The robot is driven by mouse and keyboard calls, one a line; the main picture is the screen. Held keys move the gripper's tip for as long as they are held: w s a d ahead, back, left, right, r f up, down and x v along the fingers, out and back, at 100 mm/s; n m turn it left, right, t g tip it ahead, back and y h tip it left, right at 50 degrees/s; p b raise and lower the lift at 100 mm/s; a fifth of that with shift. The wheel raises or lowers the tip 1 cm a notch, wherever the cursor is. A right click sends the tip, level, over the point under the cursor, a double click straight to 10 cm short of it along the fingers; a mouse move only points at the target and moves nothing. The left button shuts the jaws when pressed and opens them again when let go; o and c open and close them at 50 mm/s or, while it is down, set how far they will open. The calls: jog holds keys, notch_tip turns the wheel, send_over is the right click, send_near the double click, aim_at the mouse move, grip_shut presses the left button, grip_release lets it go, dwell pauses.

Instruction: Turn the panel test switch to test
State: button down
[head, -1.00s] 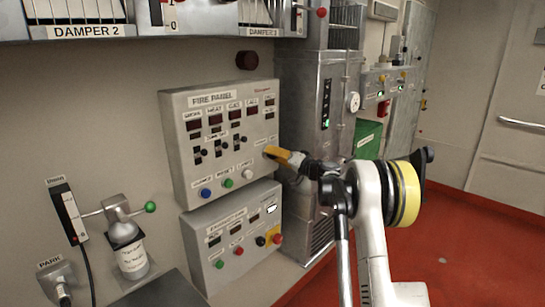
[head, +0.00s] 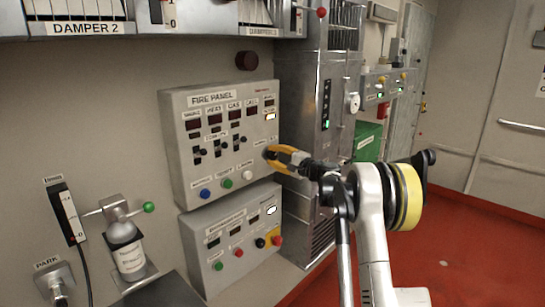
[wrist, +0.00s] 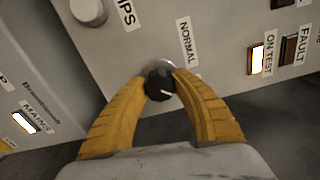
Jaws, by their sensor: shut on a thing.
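The panel test switch is a small black rotary knob (wrist: 160,84) with a white pointer line, at the lower right of the grey fire panel (head: 180,127). My gripper (head: 271,153) reaches it from the right. In the wrist view, its two yellow fingers (wrist: 160,88) are shut on the knob from both sides. The pointer line slants down to the right in that view, away from the NORMAL label (wrist: 186,40). The ON TEST lamp (wrist: 256,60) is lit. It shows as a lit window at the panel's upper right (head: 270,117). A second position label is not readable.
A lower grey panel (head: 205,264) with coloured buttons and a lit MAINS lamp (wrist: 24,122) is below. A tall metal cabinet (head: 298,105) stands just right of the fire panel, behind my gripper. The red floor at right is clear.

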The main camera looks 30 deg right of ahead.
jog(key=shift+m, duration=0.5)
jog(key=c, duration=1)
grip_release()
jog(key=v, duration=1.2)
